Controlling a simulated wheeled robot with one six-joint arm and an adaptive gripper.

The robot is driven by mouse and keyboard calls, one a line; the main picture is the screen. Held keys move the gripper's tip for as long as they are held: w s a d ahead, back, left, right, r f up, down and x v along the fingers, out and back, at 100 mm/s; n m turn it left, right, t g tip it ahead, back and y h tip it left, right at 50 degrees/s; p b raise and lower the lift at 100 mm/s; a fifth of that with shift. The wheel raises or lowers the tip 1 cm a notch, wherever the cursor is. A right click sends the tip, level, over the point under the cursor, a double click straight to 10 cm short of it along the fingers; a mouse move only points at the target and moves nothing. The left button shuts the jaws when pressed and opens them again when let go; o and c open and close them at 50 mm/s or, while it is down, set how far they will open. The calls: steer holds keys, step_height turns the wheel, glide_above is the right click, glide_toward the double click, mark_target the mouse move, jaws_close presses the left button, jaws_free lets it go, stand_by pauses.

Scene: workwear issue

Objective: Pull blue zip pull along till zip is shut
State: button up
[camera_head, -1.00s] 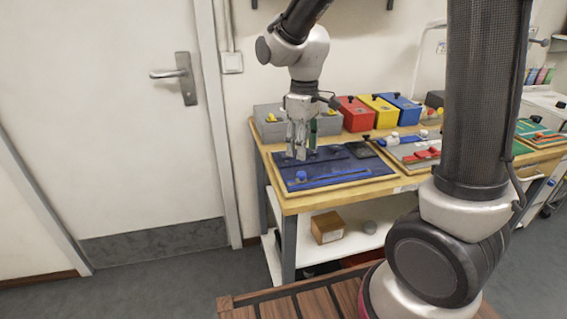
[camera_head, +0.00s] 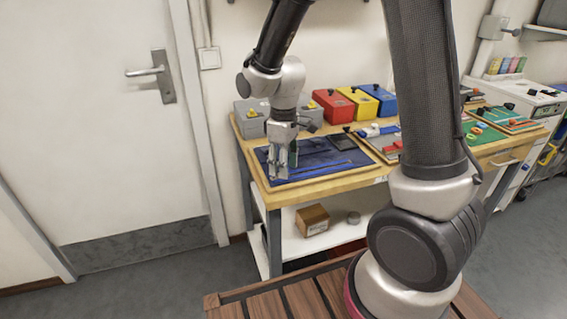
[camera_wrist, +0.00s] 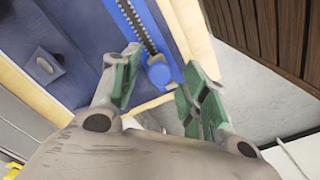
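The blue zip pull (camera_wrist: 160,73) is a rounded blue tab at the lower end of a dark toothed zip (camera_wrist: 139,22) on a blue strip. The strip lies on a dark blue panel (camera_wrist: 85,20), framed in pale wood. My gripper (camera_wrist: 161,88) is open, its green-padded fingers apart on either side of the pull in the wrist view. I cannot tell whether either finger touches it. In the head view my gripper (camera_head: 284,168) is low over the left front of the panel (camera_head: 318,148) on the bench, and hides the pull.
Grey, red (camera_head: 331,106), yellow (camera_head: 354,103) and blue (camera_head: 378,98) boxes stand along the back of the bench (camera_head: 310,196). Other boards (camera_head: 392,149) lie to the right. A cardboard box (camera_head: 312,220) sits on the shelf below. A door (camera_head: 80,120) is at the left.

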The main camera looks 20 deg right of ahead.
jaws_close()
steer(key=d, duration=1.9)
steer(key=shift+d, duration=0.3)
steer(key=shift+o, duration=0.9)
jaws_free()
steer(key=shift+d, duration=0.1)
step_height(320, 180, up, 12)
